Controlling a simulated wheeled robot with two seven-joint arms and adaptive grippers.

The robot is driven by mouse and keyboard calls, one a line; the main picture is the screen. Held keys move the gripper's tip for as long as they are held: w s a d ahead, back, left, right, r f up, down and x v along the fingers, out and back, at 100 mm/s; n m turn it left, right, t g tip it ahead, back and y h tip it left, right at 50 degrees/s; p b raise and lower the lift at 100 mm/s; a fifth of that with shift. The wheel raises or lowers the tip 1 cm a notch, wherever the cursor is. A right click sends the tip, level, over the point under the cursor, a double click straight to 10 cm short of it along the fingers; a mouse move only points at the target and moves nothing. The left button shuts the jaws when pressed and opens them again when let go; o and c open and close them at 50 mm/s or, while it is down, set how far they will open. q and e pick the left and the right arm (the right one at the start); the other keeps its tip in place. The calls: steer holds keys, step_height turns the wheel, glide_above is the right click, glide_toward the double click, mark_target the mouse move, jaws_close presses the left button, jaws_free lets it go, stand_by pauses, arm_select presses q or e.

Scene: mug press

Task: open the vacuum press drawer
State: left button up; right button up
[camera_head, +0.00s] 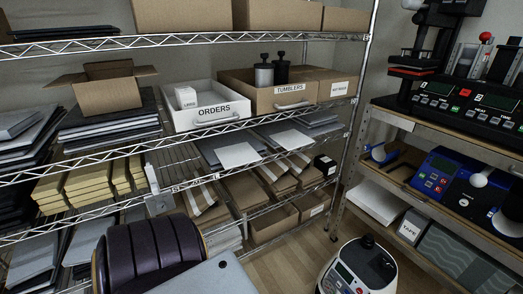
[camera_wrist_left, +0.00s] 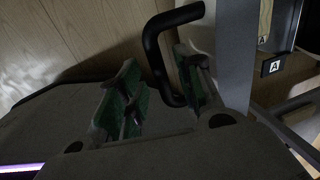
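In the left wrist view my left gripper (camera_wrist_left: 160,68) has its two green-padded fingers apart. A bent black handle (camera_wrist_left: 153,48) shows between and beyond the fingertips, close to the right finger. I cannot tell whether they touch. The handle stands beside a grey upright edge (camera_wrist_left: 235,50). In the head view a dark, rounded, ribbed housing (camera_head: 152,252) with a gold edge fills the bottom left; it may be the vacuum press. The drawer front cannot be made out in either view. My right gripper is in neither view.
A wire shelf rack holds an orders tray (camera_head: 207,120), a tumblers box (camera_head: 270,100) and stacked sheets. A white round machine (camera_head: 340,270) stands low at the bottom centre. A bench at right holds a blue mug press (camera_head: 440,177). Some wooden floor (camera_head: 280,265) is bare.

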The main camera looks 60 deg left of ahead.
arm_select(q)
step_height(320, 180, up, 12)
steer(key=s, duration=0.2)
steer(key=shift+s+f, duration=0.15)
steer(key=shift+f, duration=0.05)
stand_by(1.0)
steer(key=shift+a, duration=0.1)
stand_by(0.5)
